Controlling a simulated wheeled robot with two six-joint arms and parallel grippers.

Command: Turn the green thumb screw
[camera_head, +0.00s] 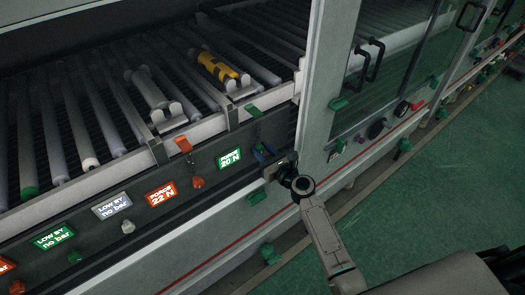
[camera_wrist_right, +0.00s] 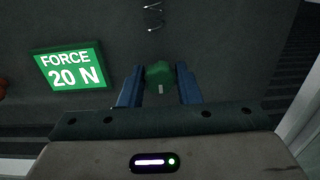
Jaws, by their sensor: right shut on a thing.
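The green thumb screw (camera_wrist_right: 159,74) sits on the dark panel in the right wrist view, to the right of a lit green display reading "FORCE 20 N" (camera_wrist_right: 70,68). My right gripper (camera_wrist_right: 159,88) has its two blue fingers on either side of the screw and is shut on it. A pale mark shows on the lower part of the screw. In the head view my right gripper (camera_head: 262,152) is at the panel, just right of the same green display (camera_head: 229,158); the screw is mostly hidden there by the fingers. My left gripper is not in view.
An orange "22 N" display (camera_head: 162,194) and a grey "LOW BY no bar" display (camera_head: 111,206) lie further left, with small knobs below them. A roller conveyor (camera_head: 120,100) runs above the panel. A coil spring (camera_wrist_right: 153,15) shows above the screw. Green floor (camera_head: 420,200) is clear at right.

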